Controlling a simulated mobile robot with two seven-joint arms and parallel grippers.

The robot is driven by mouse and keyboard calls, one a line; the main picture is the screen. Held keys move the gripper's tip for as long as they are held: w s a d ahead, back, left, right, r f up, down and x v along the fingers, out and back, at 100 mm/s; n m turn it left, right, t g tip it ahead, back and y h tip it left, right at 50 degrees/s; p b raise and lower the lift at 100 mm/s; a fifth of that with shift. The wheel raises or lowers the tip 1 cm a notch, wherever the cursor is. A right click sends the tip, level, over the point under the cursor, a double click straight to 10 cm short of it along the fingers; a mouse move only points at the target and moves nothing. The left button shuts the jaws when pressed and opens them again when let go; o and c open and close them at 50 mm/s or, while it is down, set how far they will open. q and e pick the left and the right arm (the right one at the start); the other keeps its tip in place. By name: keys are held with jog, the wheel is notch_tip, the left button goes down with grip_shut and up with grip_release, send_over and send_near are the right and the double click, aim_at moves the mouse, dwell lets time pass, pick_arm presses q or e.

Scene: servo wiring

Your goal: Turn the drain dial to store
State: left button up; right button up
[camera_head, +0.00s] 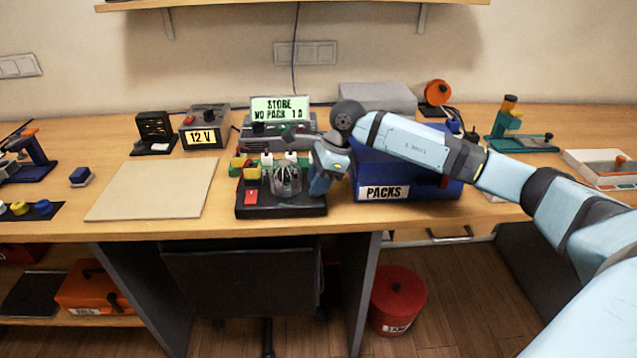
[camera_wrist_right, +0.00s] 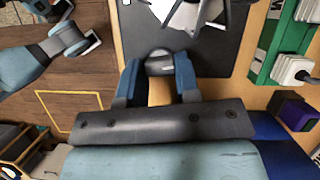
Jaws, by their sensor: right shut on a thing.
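My right gripper (camera_head: 322,180) is at the right end of a black base board (camera_head: 281,211) that carries a clear-guarded fan. In the right wrist view my right gripper (camera_wrist_right: 158,72) is shut on a dark grey dial (camera_wrist_right: 160,57) at the board's edge. The dial is between its two blue fingers. In the head view the gripper hides the dial, and I cannot read its setting. A lit display (camera_head: 280,108) behind the board reads "STORE NO PACK 1 A".
A blue PACKS bin (camera_head: 425,194) stands close to the right of my gripper. The fan (camera_head: 286,179), a red switch (camera_head: 251,197) and coloured terminals are on the board. A 12 V supply (camera_head: 199,136) is behind left. A bare pale mat (camera_head: 152,190) lies left of the board.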

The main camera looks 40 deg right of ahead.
jog(key=n+g+b, duration=0.1)
jog(key=n, duration=0.2)
jog(key=shift+w+n+b, duration=0.15)
jog(key=shift+n+b, duration=0.15)
jog(key=shift+b, duration=0.1)
jog(key=shift+w+n+g+b, duration=0.1)
jog(key=shift+n+g+b, duration=0.45)
jog(key=shift+n, duration=0.45)
jog(key=shift+n+g+b, duration=0.45)
jog(key=shift+n+b, duration=0.1)
jog(key=shift+n, duration=0.55)
jog(key=shift+w+n+g, duration=0.1)
jog(key=shift+n+g, duration=0.2)
jog(key=shift+n, duration=0.3)
pick_arm(q)
jog(key=shift+w+d+f+t+b, duration=0.15)
jog(key=shift+f+b, duration=0.1)
jog(key=shift+f, duration=0.2)
jog(key=shift+s+d+f+t+b, duration=0.15)
jog(key=shift+f+b, duration=0.1)
jog(key=shift+f, duration=0.15)
pick_arm(e)
jog(key=shift+n, duration=0.5)
pick_arm(q)
jog(key=shift+w+r, duration=0.15)
pick_arm(e)
jog(key=o, duration=0.9)
jog(key=shift+o, duration=0.2)
